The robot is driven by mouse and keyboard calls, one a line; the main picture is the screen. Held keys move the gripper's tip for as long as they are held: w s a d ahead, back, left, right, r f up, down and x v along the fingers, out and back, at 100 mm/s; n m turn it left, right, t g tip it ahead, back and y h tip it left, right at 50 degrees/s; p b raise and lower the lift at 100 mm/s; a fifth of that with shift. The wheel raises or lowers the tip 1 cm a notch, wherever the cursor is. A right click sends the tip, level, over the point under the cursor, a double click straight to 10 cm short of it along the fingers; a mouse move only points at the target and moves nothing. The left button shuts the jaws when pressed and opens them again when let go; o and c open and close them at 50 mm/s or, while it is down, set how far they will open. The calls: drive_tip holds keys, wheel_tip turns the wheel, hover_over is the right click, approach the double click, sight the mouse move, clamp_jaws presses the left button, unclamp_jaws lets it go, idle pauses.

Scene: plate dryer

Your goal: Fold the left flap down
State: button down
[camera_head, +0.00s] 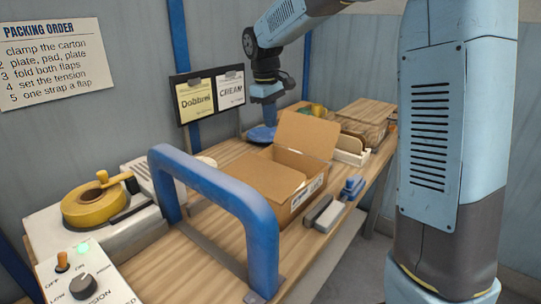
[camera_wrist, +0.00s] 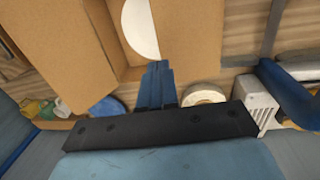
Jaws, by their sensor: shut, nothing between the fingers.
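The open cardboard carton (camera_head: 300,202) stands on the wooden bench. Its left flap (camera_head: 262,178) lies about flat over the left part of the opening; I cannot tell if it is fully level. In the wrist view the left flap (camera_wrist: 192,35) covers part of a white plate (camera_wrist: 138,28) inside. The right flap (camera_head: 306,136) stands up, tilted outward; it also shows in the wrist view (camera_wrist: 50,45). My gripper (camera_head: 268,101) is shut and empty, beyond the carton and above bench height; its blue fingers show in the wrist view (camera_wrist: 156,68).
A blue arch (camera_head: 215,185) stands over the bench before the carton. A blue disc (camera_head: 262,134) lies behind the carton. A grey and blue clamp (camera_head: 325,212) is at its right. A tray (camera_head: 362,130) stands at the back right.

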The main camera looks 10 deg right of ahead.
sight(274, 163)
drive_tip(key=shift+t, duration=0.4)
drive_tip(key=f, duration=0.4)
drive_tip(key=d+f, duration=0.1)
drive_tip(key=f, duration=0.3)
drive_tip(key=w+f, duration=0.1)
drive_tip(key=f, duration=0.4)
drive_tip(key=shift+d, duration=0.2)
drive_tip(key=shift+w+a+f, duration=0.1)
drive_tip(key=shift+a+f, duration=0.05)
drive_tip(key=shift+f, duration=0.05)
